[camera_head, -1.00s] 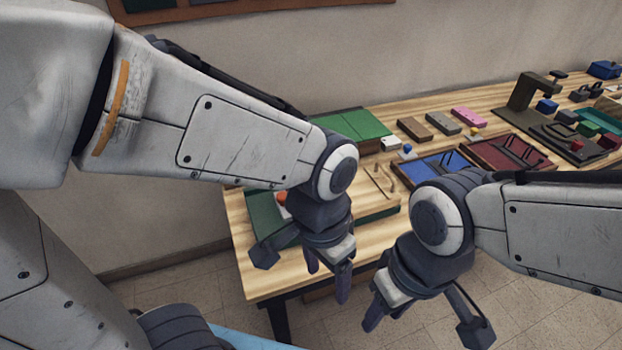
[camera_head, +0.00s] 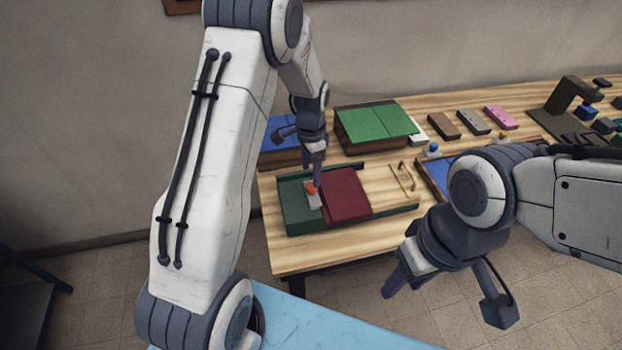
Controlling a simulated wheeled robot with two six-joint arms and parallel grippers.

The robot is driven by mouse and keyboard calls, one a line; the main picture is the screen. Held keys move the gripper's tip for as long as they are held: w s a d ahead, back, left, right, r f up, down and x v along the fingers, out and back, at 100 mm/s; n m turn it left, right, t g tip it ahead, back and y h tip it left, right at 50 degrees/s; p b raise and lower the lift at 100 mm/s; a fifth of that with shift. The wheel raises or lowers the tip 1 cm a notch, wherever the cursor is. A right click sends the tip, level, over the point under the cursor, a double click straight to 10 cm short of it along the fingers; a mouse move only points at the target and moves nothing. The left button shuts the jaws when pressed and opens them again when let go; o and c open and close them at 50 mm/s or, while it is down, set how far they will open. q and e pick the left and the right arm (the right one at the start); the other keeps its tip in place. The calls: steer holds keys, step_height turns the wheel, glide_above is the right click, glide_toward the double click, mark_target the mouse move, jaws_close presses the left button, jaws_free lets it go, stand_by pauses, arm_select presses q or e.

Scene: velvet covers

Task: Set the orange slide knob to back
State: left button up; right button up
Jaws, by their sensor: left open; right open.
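The orange slide knob (camera_head: 312,189) sits on a light slider plate (camera_head: 314,201) between the green part (camera_head: 293,208) and the dark red part (camera_head: 346,194) of a flat box on the table. My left gripper (camera_head: 316,176) points down at the knob, with its fingertips right above or around it. The fingers hide part of the knob, and I cannot tell whether they touch it. My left gripper is open. My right gripper (camera_head: 398,280) is open and empty, in front of the table's front edge and away from the box.
A green-topped box (camera_head: 376,126) stands behind the slider box, and a blue-topped box (camera_head: 277,145) stands behind my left gripper. Brown, grey and pink (camera_head: 501,117) blocks lie along the back right. The table (camera_head: 290,258) is bare along its front left edge.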

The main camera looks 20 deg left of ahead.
mark_target(311, 186)
arm_select(q)
steer(key=shift+f+p, duration=0.45)
steer(key=shift+f, duration=2.15)
jaws_close()
